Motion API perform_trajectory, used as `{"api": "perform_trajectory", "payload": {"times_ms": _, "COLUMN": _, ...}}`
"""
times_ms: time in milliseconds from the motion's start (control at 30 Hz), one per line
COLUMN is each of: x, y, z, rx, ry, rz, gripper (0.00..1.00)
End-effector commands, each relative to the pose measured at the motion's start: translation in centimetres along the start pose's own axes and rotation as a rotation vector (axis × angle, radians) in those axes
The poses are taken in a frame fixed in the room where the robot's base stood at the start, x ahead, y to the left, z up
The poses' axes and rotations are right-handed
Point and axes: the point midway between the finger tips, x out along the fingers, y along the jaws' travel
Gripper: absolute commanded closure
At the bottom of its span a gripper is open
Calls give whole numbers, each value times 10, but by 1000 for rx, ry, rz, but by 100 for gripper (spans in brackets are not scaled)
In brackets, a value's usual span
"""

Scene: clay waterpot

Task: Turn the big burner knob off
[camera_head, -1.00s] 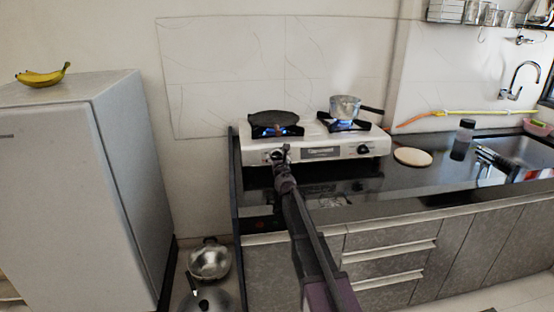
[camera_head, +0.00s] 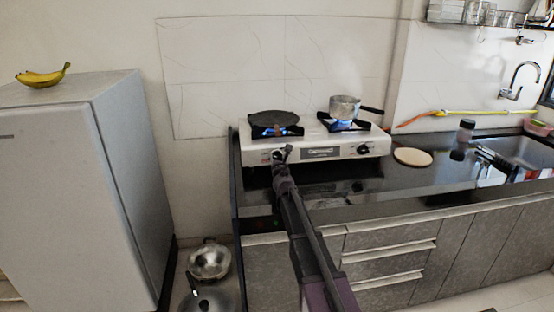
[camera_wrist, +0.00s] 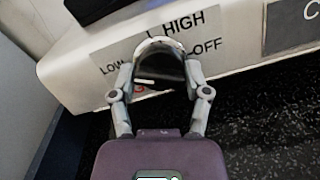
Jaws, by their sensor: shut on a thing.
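The white two-burner stove (camera_head: 365,137) stands on the black counter. My gripper (camera_head: 283,153) is at the stove's left front knob. In the wrist view my gripper (camera_wrist: 160,78) has its two fingers on either side of this round knob (camera_wrist: 158,50), which has a silver rim and a dark face. A short white mark shows on the knob. The label (camera_wrist: 183,26) around it reads LOW, HIGH and OFF. Blue flame (camera_head: 290,131) burns at the left burner, under a dark flat pan (camera_head: 274,117). The right knob (camera_head: 363,149) is free of my gripper.
A metal pot (camera_head: 344,107) sits over blue flame on the right burner. A round pale board (camera_head: 412,157) and a dark bottle (camera_head: 465,135) are on the counter to the right. A fridge (camera_head: 70,180) stands at left, with metal pots (camera_head: 209,262) on the floor beside it.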

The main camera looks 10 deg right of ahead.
Motion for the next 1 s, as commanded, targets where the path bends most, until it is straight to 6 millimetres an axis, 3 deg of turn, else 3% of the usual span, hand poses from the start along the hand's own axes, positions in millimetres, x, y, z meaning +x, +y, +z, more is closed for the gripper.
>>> {"api": "perform_trajectory", "payload": {"times_ms": 1000, "x": 3, "y": 4, "z": 3, "rx": 905, "ry": 0, "rz": -192, "gripper": 86}}
